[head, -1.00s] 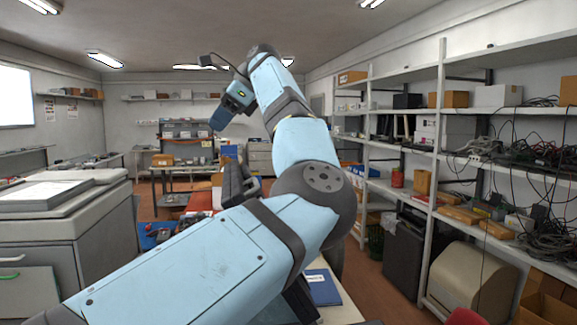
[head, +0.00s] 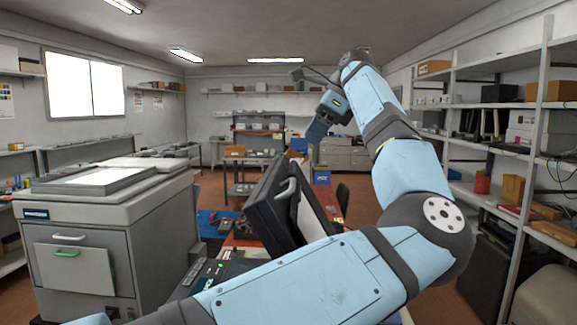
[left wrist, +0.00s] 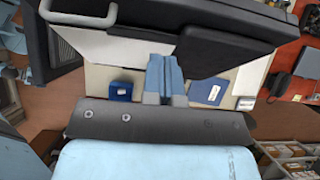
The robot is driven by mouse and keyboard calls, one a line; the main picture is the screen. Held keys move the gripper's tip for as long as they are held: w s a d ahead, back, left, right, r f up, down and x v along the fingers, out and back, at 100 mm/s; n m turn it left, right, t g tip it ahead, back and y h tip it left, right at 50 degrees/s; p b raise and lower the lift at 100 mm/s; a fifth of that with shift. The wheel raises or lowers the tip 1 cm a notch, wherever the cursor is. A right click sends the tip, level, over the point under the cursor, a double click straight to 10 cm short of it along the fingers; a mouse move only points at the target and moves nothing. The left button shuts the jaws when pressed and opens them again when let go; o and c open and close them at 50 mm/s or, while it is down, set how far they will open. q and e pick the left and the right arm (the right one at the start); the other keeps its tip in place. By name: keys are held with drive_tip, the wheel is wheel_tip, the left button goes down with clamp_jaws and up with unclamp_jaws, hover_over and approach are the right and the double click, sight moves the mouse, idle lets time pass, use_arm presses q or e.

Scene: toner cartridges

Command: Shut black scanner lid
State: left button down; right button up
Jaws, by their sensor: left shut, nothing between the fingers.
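The black scanner lid (head: 268,212) stands raised and tilted in the middle of the head view, with a grey handle on its edge. The scanner's dark base with buttons (head: 208,271) shows below it, partly hidden by my left arm. In the left wrist view the dark lid (left wrist: 195,15) fills the top, with its handle at the upper left. My left gripper (head: 314,133) is in the air, above and to the right of the lid in the head view. Its blue fingers (left wrist: 165,72) are together and empty; I cannot tell whether they touch the lid. My right gripper is not in view.
A grey copier (head: 100,215) with green and white handles stands at the left. Metal shelves (head: 515,150) with boxes line the right wall. In the left wrist view a small blue box (left wrist: 121,91) and a blue item (left wrist: 208,92) lie on a pale surface.

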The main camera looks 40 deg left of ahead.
sight(280, 173)
use_arm(q)
drive_tip(key=x, duration=0.5)
drive_tip(key=a+p+x, duration=0.1)
drive_tip(key=x, duration=0.2)
drive_tip(key=shift+s+a+r, duration=0.1)
drive_tip(key=shift+s+r, duration=0.1)
drive_tip(key=shift+s, duration=0.2)
drive_tip(key=shift+f, duration=0.1)
drive_tip(key=shift+a, duration=0.15)
